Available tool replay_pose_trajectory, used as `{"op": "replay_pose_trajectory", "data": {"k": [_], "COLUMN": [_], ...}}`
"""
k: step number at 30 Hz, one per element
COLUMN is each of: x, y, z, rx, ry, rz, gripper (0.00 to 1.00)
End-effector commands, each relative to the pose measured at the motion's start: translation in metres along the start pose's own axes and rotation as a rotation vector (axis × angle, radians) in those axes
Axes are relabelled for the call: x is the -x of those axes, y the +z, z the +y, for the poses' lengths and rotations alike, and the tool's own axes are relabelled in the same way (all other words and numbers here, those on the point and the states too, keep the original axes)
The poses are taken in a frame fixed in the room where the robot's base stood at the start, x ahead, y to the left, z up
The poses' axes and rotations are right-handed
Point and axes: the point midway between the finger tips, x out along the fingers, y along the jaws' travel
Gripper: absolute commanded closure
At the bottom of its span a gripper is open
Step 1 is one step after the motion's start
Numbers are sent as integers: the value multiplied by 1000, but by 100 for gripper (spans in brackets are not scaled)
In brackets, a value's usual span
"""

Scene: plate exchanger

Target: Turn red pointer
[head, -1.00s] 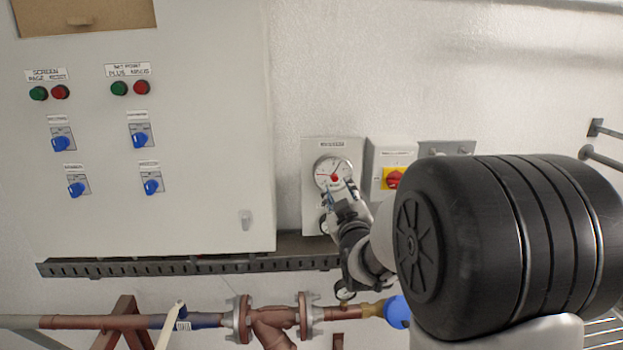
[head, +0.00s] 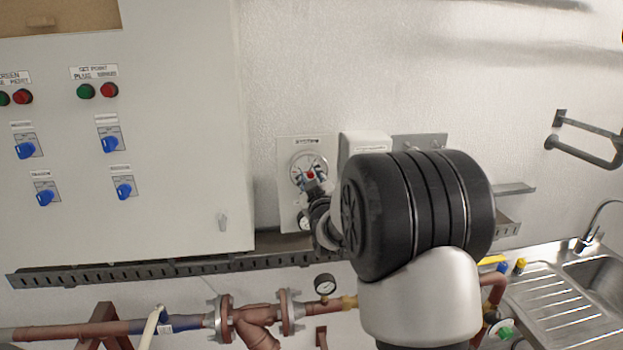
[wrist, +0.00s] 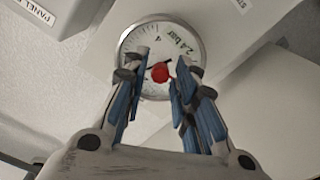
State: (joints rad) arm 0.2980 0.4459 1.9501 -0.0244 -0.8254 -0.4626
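A round white gauge (wrist: 150,35) with a metal rim, a red centre knob (wrist: 160,73) and a dark pointer fills the top middle of the wrist view. Its face reads "2.4 bar". In the head view the gauge (head: 300,160) sits on a pale wall plate (head: 288,205). My gripper (wrist: 161,68) is open, with its blue-padded fingers on either side of the red knob. I cannot tell whether the fingers touch it. In the head view my gripper (head: 311,175) covers the lower part of the gauge.
A large grey cabinet (head: 180,200) with blue switches stands left of the gauge. A grey box (head: 365,143) is on the wall close to the right. Copper pipes (head: 255,322) with a small gauge (head: 325,284) run below. A sink (head: 590,275) is at the far right.

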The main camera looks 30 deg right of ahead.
Motion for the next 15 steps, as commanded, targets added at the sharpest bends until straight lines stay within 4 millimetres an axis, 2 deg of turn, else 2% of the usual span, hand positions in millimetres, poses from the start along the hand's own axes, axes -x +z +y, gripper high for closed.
{"op": "replay_pose_trajectory", "data": {"k": [1,10,15], "x": [0,0,0], "y": [0,0,0], "z": [0,0,0], "rx": [0,0,0], "ry": [0,0,0], "rz": [0,0,0], "gripper": [80,100,100]}}
